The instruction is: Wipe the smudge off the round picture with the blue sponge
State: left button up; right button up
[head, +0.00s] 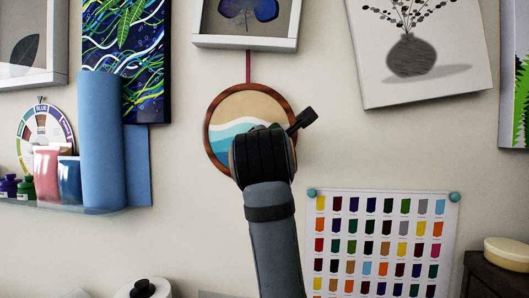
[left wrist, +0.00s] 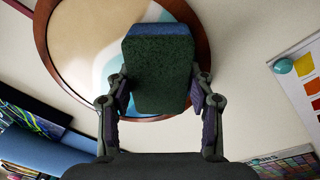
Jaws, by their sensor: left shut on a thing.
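The round picture (head: 235,108), with a brown wooden rim and a sand-and-wave design, hangs on the wall. My left arm hides its lower right part in the head view. In the left wrist view the picture (left wrist: 85,50) fills the upper middle. The sponge (left wrist: 160,75), blue at its top edge with a dark green face, is in front of the picture. My left gripper (left wrist: 162,88) is shut on its two sides. I cannot tell whether the sponge touches the picture. I see no smudge on the parts in view. My right gripper is not in view.
A framed butterfly (head: 248,20) hangs just above. A glass shelf (head: 75,207) at left holds a blue roll (head: 101,140) and several jars. A colour chart (head: 383,245) is pinned at lower right. A vase picture (head: 420,55) hangs at upper right.

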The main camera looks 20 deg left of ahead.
aim_at(224, 144)
pick_arm(q)
jog(key=shift+s+a+r+p, duration=0.1)
jog(key=shift+a+r+p, duration=0.05)
jog(key=shift+a+p, duration=0.3)
jog(key=shift+s+a+r+p, duration=0.1)
jog(key=shift+a+p, duration=0.3)
jog(key=shift+p, duration=0.05)
jog(key=shift+s+a, duration=0.1)
jog(key=shift+a, duration=0.3)
jog(key=shift+s+a+f+p, duration=0.1)
jog(key=shift+a+f+p, duration=0.1)
jog(key=shift+a+p, duration=0.25)
jog(key=shift+s+a+r+p, duration=0.1)
jog(key=shift+a+r+p, duration=0.05)
jog(key=shift+a+p, duration=0.25)
jog(key=shift+s+a+r+p, duration=0.1)
jog(key=shift+a+p, duration=0.3)
jog(key=shift+s+a+f, duration=0.1)
jog(key=shift+s+a, duration=0.1)
jog(key=shift+a, duration=0.55)
jog(key=shift+s+a+f, duration=0.15)
jog(key=shift+a, duration=0.55)
jog(key=shift+s+a+f, duration=0.1)
jog(key=shift+s+a, duration=0.1)
jog(key=shift+a, duration=0.55)
jog(key=shift+s+a, duration=0.1)
jog(key=shift+a, duration=0.5)
jog(key=shift+d+r, duration=0.1)
